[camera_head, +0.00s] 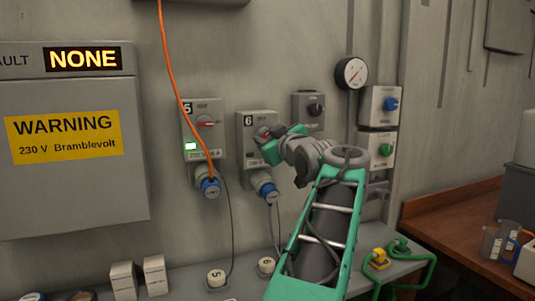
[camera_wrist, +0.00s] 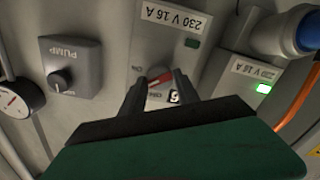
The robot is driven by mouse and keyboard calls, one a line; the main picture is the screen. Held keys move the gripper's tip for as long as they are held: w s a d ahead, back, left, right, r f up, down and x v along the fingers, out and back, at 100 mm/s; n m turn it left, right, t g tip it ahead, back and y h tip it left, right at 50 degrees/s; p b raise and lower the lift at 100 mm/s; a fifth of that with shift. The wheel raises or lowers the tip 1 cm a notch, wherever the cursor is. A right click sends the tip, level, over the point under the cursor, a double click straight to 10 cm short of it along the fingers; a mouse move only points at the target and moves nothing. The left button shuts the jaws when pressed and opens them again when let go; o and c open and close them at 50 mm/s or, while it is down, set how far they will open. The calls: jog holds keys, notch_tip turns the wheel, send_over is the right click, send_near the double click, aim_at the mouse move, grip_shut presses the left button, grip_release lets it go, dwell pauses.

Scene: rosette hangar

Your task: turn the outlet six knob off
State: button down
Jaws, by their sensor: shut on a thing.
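The outlet six box (camera_head: 257,118) is a grey unit on the wall, marked 6, with a blue-ended plug (camera_head: 265,188) below it. My gripper is shut on the knob. The red pointer lies at a slant; its exact setting is hard to read. The small lamp (camera_wrist: 192,43) on this box looks dark green, not lit. In the head view my gripper (camera_head: 272,139) covers part of the knob.
The outlet five box (camera_head: 201,120) is close on the left, with a lit green lamp and an orange cable (camera_head: 169,65). A pump switch (camera_head: 308,110), a round gauge (camera_head: 351,73) and a blue-knob box (camera_head: 384,104) are to the right. A ledge runs below.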

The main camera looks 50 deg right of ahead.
jog(key=n+b, duration=0.1)
jog(key=n, duration=0.1)
jog(key=n+b, duration=0.1)
jog(key=b, duration=0.1)
jog(key=n+b, duration=0.2)
jog(key=shift+f+n, duration=0.25)
jog(key=shift+n, duration=0.05)
jog(key=n+b, duration=0.3)
jog(key=n, duration=0.1)
jog(key=shift+r+n, duration=0.15)
jog(key=shift+n, duration=0.15)
jog(key=shift+r, duration=0.1)
jog(key=c, duration=0.9)
grip_release()
